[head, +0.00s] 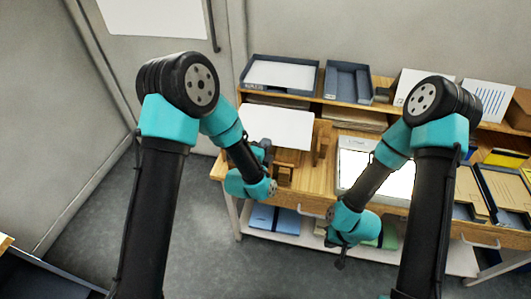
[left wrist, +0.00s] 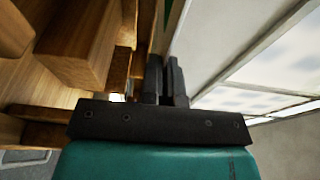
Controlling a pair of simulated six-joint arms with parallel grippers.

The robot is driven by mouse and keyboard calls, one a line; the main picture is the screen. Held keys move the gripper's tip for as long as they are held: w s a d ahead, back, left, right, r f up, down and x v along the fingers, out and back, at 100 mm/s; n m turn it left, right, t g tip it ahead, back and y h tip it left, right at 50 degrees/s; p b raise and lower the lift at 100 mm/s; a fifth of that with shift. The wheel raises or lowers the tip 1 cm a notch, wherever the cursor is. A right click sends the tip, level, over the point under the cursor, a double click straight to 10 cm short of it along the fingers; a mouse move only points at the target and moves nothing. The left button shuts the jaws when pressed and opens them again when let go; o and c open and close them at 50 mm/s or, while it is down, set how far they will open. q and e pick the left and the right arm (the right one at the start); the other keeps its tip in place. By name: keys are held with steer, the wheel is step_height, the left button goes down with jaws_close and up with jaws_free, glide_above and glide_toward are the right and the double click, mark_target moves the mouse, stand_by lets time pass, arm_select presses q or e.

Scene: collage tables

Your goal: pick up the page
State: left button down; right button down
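A white page (head: 278,125) lies over wooden supports on the left part of the wooden table. My left gripper (head: 263,148) is at the page's near edge, partly hidden by its own arm. In the left wrist view the two black fingers (left wrist: 166,80) stand close together with a narrow gap, and the pale page (left wrist: 215,30) reaches up to them. I cannot tell whether its edge is pinched between them. My right gripper (head: 340,258) hangs in front of the table, away from the page; its fingers are too small to read.
Wooden blocks (head: 320,143) stand beside the page; one looms close in the left wrist view (left wrist: 85,50). A white panel (head: 352,165) lies to the right. Dark trays (head: 281,74) and papers line the back shelf. A lower shelf holds blue folders (head: 275,219).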

arm_select(q)
steer(key=shift+r, duration=1.05)
steer(key=s+a+r+n+y, duration=0.1)
steer(key=s+a+r+y, duration=0.1)
steer(key=a, duration=0.5)
steer(key=shift+r+t, duration=0.25)
steer(key=shift+t, duration=0.15)
steer(key=shift+d, duration=0.1)
